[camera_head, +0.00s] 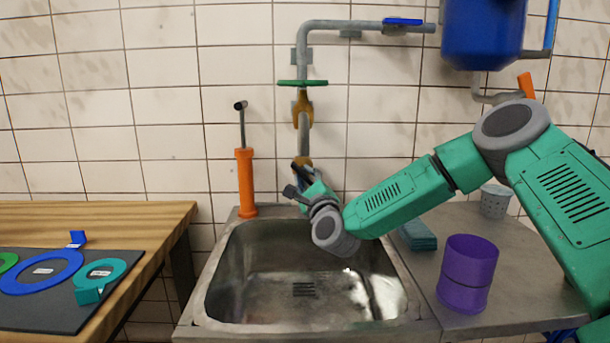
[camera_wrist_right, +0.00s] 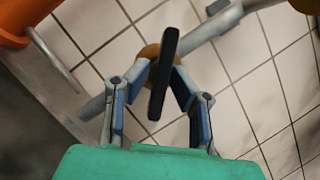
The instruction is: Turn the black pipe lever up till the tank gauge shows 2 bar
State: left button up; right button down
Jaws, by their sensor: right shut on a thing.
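The black pipe lever (camera_wrist_right: 162,75) is on the grey pipe by a brass-coloured fitting. In the wrist view it stands nearly upright in the picture, tilted a little, between the fingers of my right gripper (camera_wrist_right: 160,88), which is shut on it. In the head view the lever (camera_head: 302,172) is partly hidden by my right gripper (camera_head: 298,184), low on the pipe above the sink's back edge. The blue tank (camera_head: 482,32) is at the top right, cut off by the frame; no gauge face shows. My left gripper is out of view.
A metal sink (camera_head: 240,285) lies below my right arm. An orange hand pump (camera_head: 246,185) stands left of the pipe.

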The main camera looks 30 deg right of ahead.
jog(key=n+p, duration=0.1)
jog(key=n+y, duration=0.1)
jog(key=n, duration=0.1)
jog(key=shift+a+r+n+g+y+p, duration=0.2)
jog(key=shift+n+g+y+p, duration=0.1)
jog(key=shift+p, duration=0.1)
jog(key=shift+f+n+p, duration=0.15)
jog(key=shift+n+p, duration=0.25)
jog(key=shift+n, duration=0.4)
jog(key=shift+a, duration=0.1)
jog(key=shift+f, duration=0.1)
jog(key=c, duration=1.6)
grip_release()
jog(key=shift+a, duration=0.2)
